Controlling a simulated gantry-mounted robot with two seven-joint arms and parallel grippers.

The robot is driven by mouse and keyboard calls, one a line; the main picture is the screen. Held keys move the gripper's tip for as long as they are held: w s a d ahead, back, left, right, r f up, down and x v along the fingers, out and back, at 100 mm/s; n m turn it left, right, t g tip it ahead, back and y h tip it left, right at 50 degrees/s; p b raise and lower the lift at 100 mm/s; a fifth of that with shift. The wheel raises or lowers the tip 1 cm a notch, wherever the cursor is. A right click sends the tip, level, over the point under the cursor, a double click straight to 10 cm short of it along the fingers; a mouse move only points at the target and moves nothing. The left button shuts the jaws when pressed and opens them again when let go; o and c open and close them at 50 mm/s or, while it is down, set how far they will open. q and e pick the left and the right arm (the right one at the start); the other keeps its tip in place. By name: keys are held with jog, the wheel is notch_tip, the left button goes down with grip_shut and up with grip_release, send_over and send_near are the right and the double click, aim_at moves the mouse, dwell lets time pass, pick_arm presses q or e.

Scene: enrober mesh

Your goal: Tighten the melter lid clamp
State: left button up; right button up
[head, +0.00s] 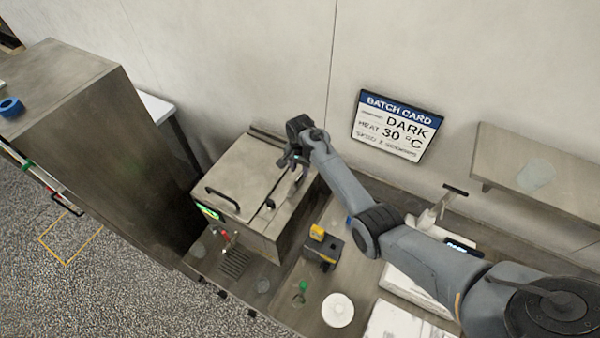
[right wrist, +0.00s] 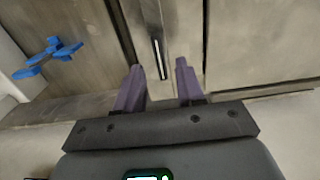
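The melter (head: 285,226) is a steel box with a flat lid (head: 240,172), a dark handle and a green display. The lid looks closed. My right gripper (head: 293,162) is over the lid's right part, near a narrow metal strip that seems to be the clamp (head: 283,190). In the right wrist view, the two purple fingers of the right gripper (right wrist: 158,66) are apart, with nothing held between them. A bright bar in a dark slot (right wrist: 158,48) lies between and beyond the fingertips; I cannot tell whether they touch it. My left gripper is not in view.
A blue star-shaped knob (right wrist: 48,57) shows in the right wrist view. A small yellow-and-black device (head: 320,247) and a white round dish (head: 337,310) are on the bench. A batch card (head: 397,128) hangs behind. A tall steel cabinet (head: 105,150) stands left; a shelf (head: 535,170) is right.

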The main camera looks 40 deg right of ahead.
aim_at(300, 175)
jog(key=shift+f, duration=1.7)
grip_shut()
